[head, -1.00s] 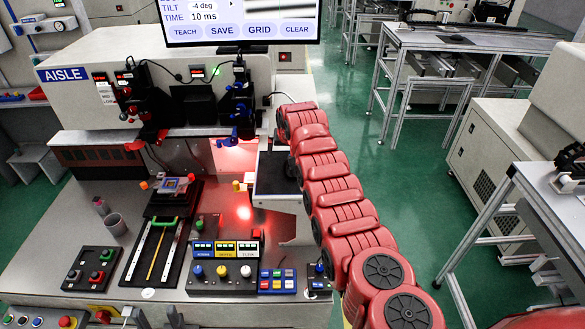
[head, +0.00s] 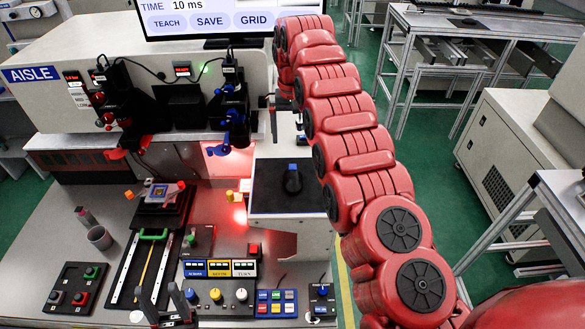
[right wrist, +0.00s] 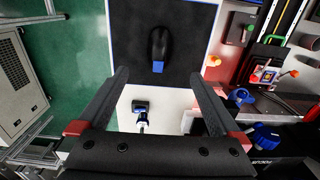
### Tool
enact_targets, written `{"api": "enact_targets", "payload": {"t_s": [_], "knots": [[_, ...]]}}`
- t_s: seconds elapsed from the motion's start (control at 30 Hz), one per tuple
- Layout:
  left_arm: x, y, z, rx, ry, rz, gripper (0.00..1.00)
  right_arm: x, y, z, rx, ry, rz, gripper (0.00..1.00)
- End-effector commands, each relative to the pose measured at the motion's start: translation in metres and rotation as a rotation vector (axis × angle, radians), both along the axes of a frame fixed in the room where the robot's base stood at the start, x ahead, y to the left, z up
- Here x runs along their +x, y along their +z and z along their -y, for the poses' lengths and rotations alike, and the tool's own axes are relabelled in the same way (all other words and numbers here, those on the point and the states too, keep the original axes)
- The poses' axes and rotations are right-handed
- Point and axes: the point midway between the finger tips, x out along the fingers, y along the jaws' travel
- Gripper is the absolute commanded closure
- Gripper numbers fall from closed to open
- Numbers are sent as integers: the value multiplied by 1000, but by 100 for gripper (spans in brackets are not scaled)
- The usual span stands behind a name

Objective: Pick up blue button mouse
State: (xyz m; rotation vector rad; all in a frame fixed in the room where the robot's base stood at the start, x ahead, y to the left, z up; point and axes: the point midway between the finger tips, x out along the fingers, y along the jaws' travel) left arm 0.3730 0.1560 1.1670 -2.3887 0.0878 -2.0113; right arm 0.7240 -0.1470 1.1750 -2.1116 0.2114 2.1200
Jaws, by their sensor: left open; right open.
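The black mouse with a blue button (head: 293,180) sits on a dark pad (head: 265,200) on a white stand. In the right wrist view the mouse (right wrist: 158,45) lies beyond my right gripper (right wrist: 162,78), about centred between its fingers, with its blue end toward the gripper. My right gripper is open and empty, apart from the mouse. In the head view it is mostly hidden by my red right arm at the top. My left gripper (head: 180,298) shows only partly at the bottom edge, open, in front of the button panels.
A monitor (head: 210,20) and blue-handled fixtures (head: 228,120) stand behind the pad. A control panel (head: 225,298) with knobs and buttons lies in front to the left. A small blue-topped device (right wrist: 141,106) shows near the pad. Green floor lies beyond the bench.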

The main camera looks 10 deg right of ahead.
Motion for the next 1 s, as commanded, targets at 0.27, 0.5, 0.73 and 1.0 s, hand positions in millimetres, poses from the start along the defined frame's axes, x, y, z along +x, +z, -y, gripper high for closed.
{"api": "enact_targets", "payload": {"t_s": [0.27, 0.5, 0.73, 1.0], "knots": [[0, -17, 0, 0, 0, -1, 50, 0, -37, -3, 4, 3, -4, 0], [0, -2, 0, 0, 0, 0, 50, -1, -69, 0, -3, 0, -5, 0], [0, 17, 0, 0, 0, 0, 50, -2, -107, 0, -2, 1, -7, 0], [0, 27, 0, 0, 0, -1, 50, -1, -124, 0, 0, 0, -3, 0]]}}
